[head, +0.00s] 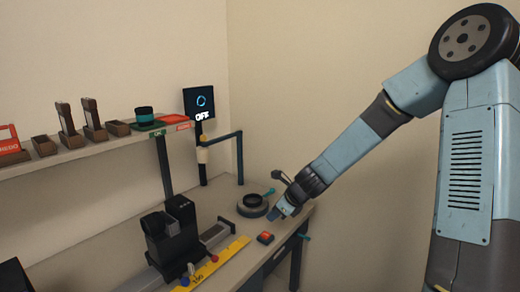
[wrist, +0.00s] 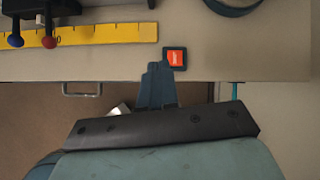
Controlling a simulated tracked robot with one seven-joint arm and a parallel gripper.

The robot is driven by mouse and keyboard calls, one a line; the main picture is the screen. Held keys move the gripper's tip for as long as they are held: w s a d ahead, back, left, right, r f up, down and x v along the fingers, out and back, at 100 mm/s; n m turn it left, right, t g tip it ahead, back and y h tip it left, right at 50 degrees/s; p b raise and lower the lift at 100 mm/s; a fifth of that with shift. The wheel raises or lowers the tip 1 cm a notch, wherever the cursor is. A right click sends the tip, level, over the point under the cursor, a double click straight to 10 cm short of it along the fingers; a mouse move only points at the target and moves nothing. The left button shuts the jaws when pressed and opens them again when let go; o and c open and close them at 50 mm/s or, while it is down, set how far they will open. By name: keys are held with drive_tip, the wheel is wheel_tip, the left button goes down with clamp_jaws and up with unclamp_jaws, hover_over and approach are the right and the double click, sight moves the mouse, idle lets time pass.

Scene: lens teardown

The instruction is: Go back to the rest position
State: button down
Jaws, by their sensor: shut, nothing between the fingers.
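My gripper (head: 279,213) is at the end of my raised blue-grey arm, which reaches down from the upper right in the head view. It is over the right part of the workbench, close to a round black fixture. In the wrist view my gripper (wrist: 160,72) shows from behind with its fingers together and nothing held. Its tips appear just beside a small box with an orange-red button (wrist: 176,57). I cannot tell the height of the tips above the bench.
The workbench (head: 232,268) carries a yellow ruler (head: 222,262), a black holder (head: 172,235) and the round fixture (head: 252,206). A shelf (head: 75,154) with brown stands and trays runs along the wall. A screen (head: 201,102) reads OFF. A drawer handle (wrist: 82,89) shows below the bench edge.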

drive_tip(key=s+d+r+n+h, duration=0.2)
drive_tip(key=s+d+r+n, duration=0.4)
drive_tip(key=s+r+n, duration=0.1)
drive_tip(key=s+d+r+n+t+h, duration=0.1)
drive_tip(key=s+d+r+n, duration=0.5)
drive_tip(key=s, duration=0.6)
drive_tip(key=s+d+r+n+h, duration=0.3)
drive_tip(key=s+d+r+n, duration=0.3)
drive_tip(key=s+r+n, duration=0.3)
wheel_tip(320, 180, up, 2)
drive_tip(key=shift+s+d+r+n, duration=0.1)
drive_tip(key=shift+s+d+n, duration=0.25)
drive_tip(key=shift+n, duration=0.35)
drive_tip(key=shift+a, duration=0.1)
